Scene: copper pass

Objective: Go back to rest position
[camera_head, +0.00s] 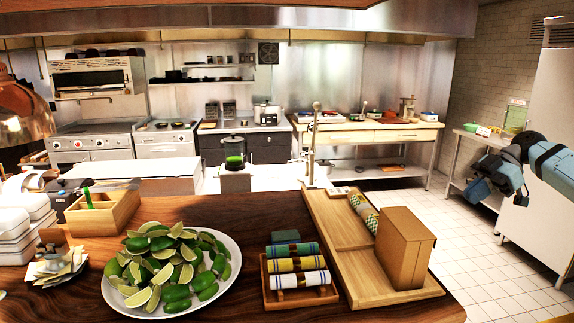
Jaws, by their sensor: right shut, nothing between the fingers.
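My right arm, blue and dark grey, comes in from the right edge. Its gripper (482,190) hangs in the air over the tiled floor, to the right of the wooden counter and apart from it. The gripper is shut and empty. It is small in the picture, so the fingertips show poorly. My left gripper is not in view.
The wooden counter (225,204) bears a plate (236,277) of limes, rolled cloths in a wooden tray (270,298), and a brown box (403,250) on a wooden board (345,262). White tiled floor (490,262) lies clear at right. A steel shelf (474,192) stands behind the gripper.

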